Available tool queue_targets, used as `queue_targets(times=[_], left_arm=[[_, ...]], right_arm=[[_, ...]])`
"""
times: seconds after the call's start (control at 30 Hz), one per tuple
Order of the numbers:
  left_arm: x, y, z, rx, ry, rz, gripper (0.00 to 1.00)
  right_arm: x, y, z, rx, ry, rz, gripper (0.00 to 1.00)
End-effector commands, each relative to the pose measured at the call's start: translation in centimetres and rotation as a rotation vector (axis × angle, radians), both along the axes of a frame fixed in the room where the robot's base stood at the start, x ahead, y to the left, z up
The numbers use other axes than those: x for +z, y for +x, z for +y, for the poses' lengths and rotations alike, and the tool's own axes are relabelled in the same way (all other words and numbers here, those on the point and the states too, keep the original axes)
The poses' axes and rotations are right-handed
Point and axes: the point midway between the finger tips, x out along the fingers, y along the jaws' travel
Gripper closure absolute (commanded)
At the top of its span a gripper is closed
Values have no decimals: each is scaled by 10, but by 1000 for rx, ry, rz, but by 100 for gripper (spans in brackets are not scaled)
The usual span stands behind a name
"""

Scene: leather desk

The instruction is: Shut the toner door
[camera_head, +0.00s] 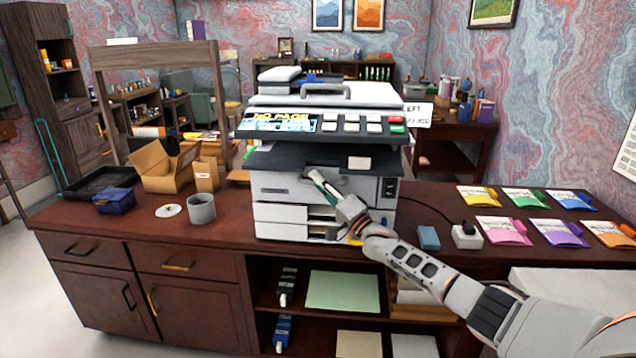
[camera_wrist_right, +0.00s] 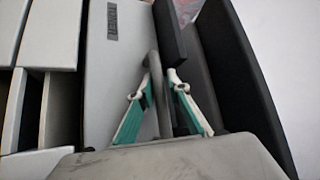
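The copier (camera_head: 325,120) stands on the desk with its screen reading "NO PAGE". Its light grey front panel (camera_head: 275,190), which I take for the toner door, looks nearly flush in the head view; I cannot tell whether it is fully shut. My right gripper (camera_head: 314,177) is at the panel's upper middle. In the right wrist view, the fingers (camera_wrist_right: 161,80) straddle a thin grey bar (camera_wrist_right: 155,65) beside the labelled panel (camera_wrist_right: 110,60). The finger tips are close together, but whether they grip the bar is unclear. My left gripper is out of view.
A grey cup (camera_head: 201,208), a tape roll (camera_head: 168,211), a blue box (camera_head: 114,200) and an open carton (camera_head: 165,165) stand left of the copier. A blue block (camera_head: 428,238), a white adapter (camera_head: 466,236) and several coloured packets (camera_head: 502,230) lie to the right.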

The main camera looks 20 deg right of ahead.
Motion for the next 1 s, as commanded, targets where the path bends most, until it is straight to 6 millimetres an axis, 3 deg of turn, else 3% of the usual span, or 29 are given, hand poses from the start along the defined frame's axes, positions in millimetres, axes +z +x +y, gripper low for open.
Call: queue_targets(times=[0.27, 0.7, 1.0], left_arm=[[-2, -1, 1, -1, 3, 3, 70], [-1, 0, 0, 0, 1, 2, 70], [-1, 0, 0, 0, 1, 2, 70]], right_arm=[[-8, -12, -6, -2, 0, 3, 82], [-37, -83, -27, 0, 0, 2, 82], [-46, -105, -34, 1, 0, 0, 82]])
